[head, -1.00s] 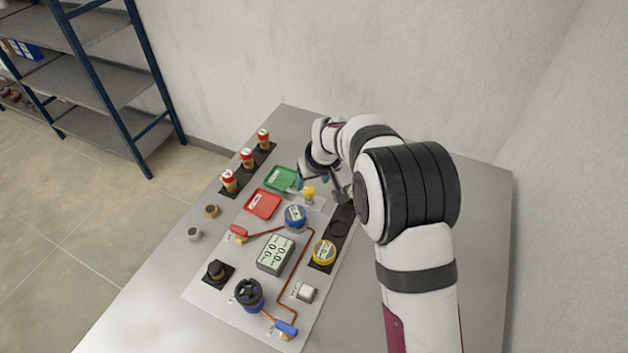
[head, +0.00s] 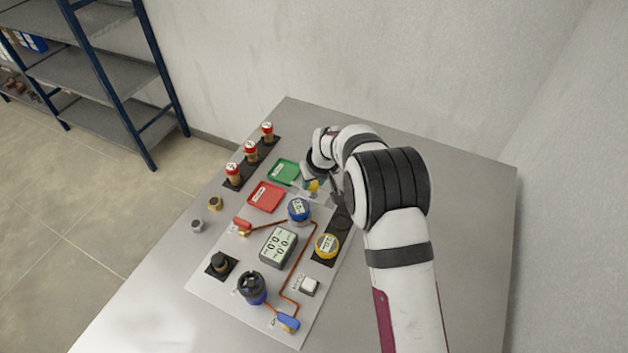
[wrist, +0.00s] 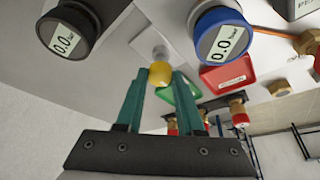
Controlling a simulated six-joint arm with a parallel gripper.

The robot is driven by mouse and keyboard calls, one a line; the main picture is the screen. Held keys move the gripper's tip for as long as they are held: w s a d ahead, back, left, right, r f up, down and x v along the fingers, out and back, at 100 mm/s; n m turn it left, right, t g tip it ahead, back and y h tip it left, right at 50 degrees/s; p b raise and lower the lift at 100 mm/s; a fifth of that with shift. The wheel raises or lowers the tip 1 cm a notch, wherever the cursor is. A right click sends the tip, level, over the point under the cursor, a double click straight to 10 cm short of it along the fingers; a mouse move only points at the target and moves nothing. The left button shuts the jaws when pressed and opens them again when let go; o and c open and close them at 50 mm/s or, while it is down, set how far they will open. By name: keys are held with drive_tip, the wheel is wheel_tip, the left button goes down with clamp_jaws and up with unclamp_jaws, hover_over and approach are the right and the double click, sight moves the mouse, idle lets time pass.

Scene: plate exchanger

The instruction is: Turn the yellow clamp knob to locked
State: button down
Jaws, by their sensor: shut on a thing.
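The yellow clamp knob (head: 313,186) stands on a pale mount near the far side of the panel, by the green tray. In the wrist view it is a small yellow ball (wrist: 160,73) on a whitish stem. My gripper (wrist: 160,80) has its two teal fingers on either side of the ball, shut on it near the fingertips. In the head view my gripper (head: 316,184) is partly hidden by my arm, and the fingers are hard to make out. I cannot read any locked marking.
A blue gauge (head: 299,209) and a black-rimmed gauge (wrist: 68,28) flank the knob in the wrist view. A green tray (head: 285,172) and a red tray (head: 267,197) lie left of it. Red-capped cartridges (head: 250,152) stand in a rack. Bare table lies at the right.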

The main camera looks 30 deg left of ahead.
drive_tip(key=shift+d+n, duration=0.1)
drive_tip(key=shift+n, duration=0.2)
drive_tip(key=n+g, duration=0.1)
drive_tip(key=n, duration=0.2)
drive_tip(key=shift+w+y, duration=0.15)
drive_tip(key=shift+y, duration=0.25)
drive_tip(key=n+g, duration=0.1)
drive_tip(key=n, duration=0.3)
drive_tip(key=shift+w+n+g+y, duration=0.15)
drive_tip(key=shift+n+g+y, duration=0.15)
drive_tip(key=shift+g, duration=0.1)
drive_tip(key=n+g, duration=0.1)
drive_tip(key=n, duration=0.2)
drive_tip(key=n+g, duration=0.1)
drive_tip(key=n, duration=0.2)
drive_tip(key=shift+w+n+g, duration=0.1)
drive_tip(key=shift+n+g, duration=0.2)
drive_tip(key=shift+h, duration=0.4)
drive_tip(key=c, duration=0.5)
unclamp_jaws()
drive_tip(key=v, duration=0.7)
drive_tip(key=shift+d+r, duration=0.1)
drive_tip(key=shift+r, duration=0.1)
